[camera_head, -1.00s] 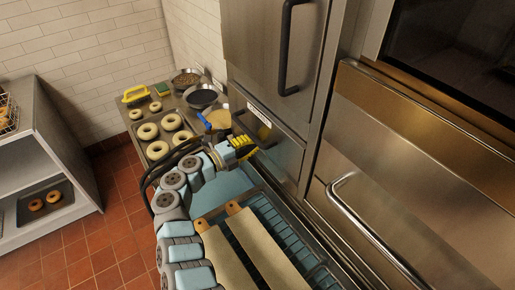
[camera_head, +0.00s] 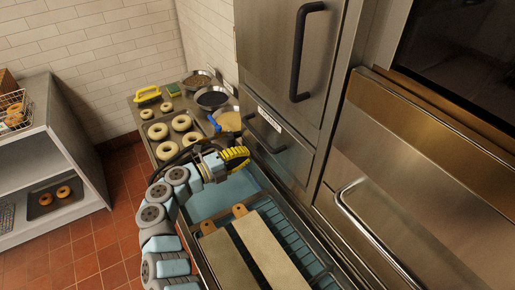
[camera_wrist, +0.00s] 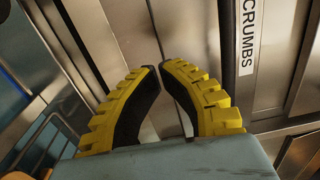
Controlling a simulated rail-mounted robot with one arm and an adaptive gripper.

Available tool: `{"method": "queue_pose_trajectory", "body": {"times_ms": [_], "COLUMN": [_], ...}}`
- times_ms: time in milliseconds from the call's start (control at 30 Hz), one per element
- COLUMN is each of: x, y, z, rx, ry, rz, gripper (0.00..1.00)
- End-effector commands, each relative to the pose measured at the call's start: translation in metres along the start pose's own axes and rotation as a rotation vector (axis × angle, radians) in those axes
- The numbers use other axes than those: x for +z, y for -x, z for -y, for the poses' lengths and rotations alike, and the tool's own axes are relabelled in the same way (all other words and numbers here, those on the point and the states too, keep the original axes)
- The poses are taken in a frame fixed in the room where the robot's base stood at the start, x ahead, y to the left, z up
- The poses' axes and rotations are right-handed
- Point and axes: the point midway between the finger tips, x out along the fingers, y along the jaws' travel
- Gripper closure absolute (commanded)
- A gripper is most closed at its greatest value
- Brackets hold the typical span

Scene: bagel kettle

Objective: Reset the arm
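My gripper (camera_head: 248,154) has yellow ribbed fingers with black inner pads. In the head view it hangs at the end of my arm, above the blue water of the kettle (camera_head: 205,206), in front of the steel cabinet front. In the wrist view my gripper (camera_wrist: 160,68) has its fingertips drawn together with only a thin gap. Nothing is held between them. A steel panel with a "CRUMBS" label (camera_wrist: 248,38) lies beyond the fingers.
Two long boards (camera_head: 264,250) lie over the blue rack at the front. A tray of raw bagels (camera_head: 157,131), bowls (camera_head: 212,98) and a yellow-handled tool (camera_head: 147,94) are at the back. Steel doors with handles (camera_head: 301,52) rise at the right. A shelf (camera_head: 62,130) stands left.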

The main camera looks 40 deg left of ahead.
Motion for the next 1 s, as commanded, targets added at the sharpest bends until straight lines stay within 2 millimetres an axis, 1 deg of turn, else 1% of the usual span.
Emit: {"method": "queue_pose_trajectory", "body": {"times_ms": [33,200,333,500,700,833,933,1000], "x": [0.001,0.001,0.0,0.001,0.001,-0.002,-0.015,-0.031], "y": [0.011,0.042,0.059,0.07,0.072,0.07,0.059,0.047], "z": [-0.002,-0.001,-0.002,-0.001,0.0,0.001,0.004,0.007], "rx": [0.002,0.001,0.0,0.0,-0.001,-0.008,-0.041,-0.085], "ry": [0.001,0.0,0.001,0.0,0.0,0.006,0.035,0.075], "rz": [0.003,0.002,0.001,0.002,0.001,-0.004,-0.028,-0.055], "gripper": [1.0,1.0,1.0,1.0,1.0,1.0,1.0,1.0]}}
